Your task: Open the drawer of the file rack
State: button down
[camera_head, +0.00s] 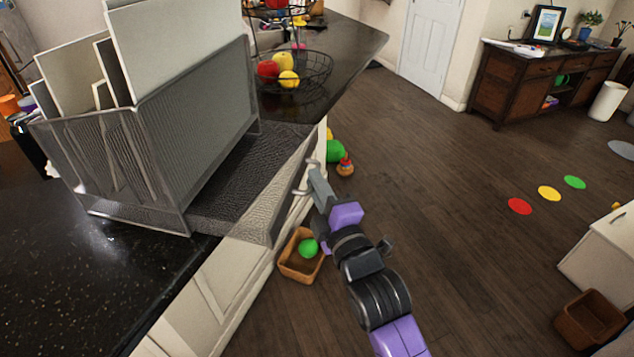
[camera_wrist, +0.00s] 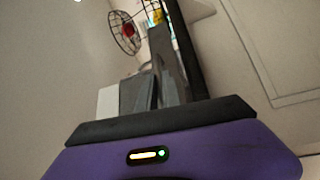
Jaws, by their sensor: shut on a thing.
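The grey mesh file rack (camera_head: 195,110) stands on the dark counter at the left in the head view, holding upright white folders (camera_head: 165,45). Its drawer (camera_head: 245,185) is slid out at the base, toward the right, and its front part reaches past the counter edge. The drawer front carries a metal handle (camera_head: 304,190). My gripper (camera_head: 313,174) is shut on this handle, coming from the lower right. The wrist view shows the purple gripper body and grey fingers close up; the grip itself is hard to make out there.
A wire fruit basket (camera_head: 298,82) stands on the counter behind the rack and shows in the wrist view (camera_wrist: 126,33). A brown basket (camera_head: 301,262) with a green ball (camera_head: 308,248) sits on the floor below the drawer.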

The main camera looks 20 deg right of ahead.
jog(key=c, duration=1.8)
grip_release()
jog(key=s+b, duration=0.1)
jog(key=s, duration=0.7)
jog(key=shift+f+b, duration=0.3)
jog(key=shift+f, duration=0.15)
jog(key=shift+w, duration=0.1)
